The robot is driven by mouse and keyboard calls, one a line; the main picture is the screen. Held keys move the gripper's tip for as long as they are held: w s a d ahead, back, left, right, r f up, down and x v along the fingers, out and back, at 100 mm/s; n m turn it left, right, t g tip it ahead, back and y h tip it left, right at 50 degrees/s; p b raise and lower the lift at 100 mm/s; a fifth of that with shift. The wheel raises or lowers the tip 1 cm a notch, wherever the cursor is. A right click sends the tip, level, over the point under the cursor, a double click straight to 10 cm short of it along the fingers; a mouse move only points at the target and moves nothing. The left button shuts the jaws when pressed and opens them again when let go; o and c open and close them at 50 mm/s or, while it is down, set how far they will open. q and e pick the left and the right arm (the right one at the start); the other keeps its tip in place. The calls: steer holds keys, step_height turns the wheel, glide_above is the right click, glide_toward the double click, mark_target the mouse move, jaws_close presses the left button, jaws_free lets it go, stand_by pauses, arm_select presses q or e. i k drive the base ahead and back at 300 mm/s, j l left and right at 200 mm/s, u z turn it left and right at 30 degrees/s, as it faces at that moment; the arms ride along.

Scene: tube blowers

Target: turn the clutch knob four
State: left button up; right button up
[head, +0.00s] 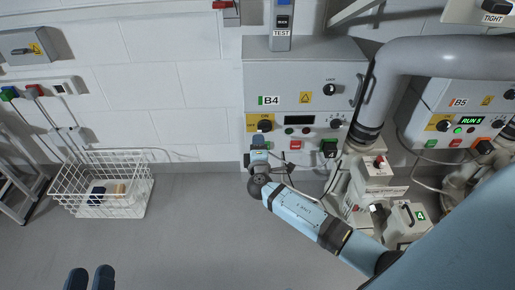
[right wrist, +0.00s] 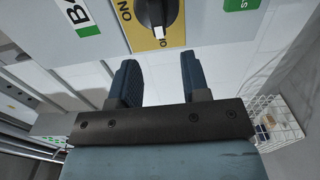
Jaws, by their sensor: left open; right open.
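A grey control box (head: 305,75) marked B4 hangs on the wall. At its lower left is a black rotary knob (head: 265,125) on a yellow plate marked ON. In the right wrist view the knob (right wrist: 157,12) shows close ahead, with a white pointer mark at its lower end. My right gripper (head: 259,141) is open just below the knob; in its wrist view the fingers (right wrist: 159,60) are apart, empty and short of the knob. My left gripper (head: 90,278) is open and empty at the bottom left. I cannot read a clutch label on any knob.
A B5 box (head: 465,90) shows RUN 5 at the right. A thick grey pipe (head: 440,55) and a machine with a green 4 label (head: 420,216) stand right of B4. A white wire basket (head: 105,185) is at the left. The floor between is clear.

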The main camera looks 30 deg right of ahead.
mark_target(379, 163)
steer(key=k+j, duration=0.7)
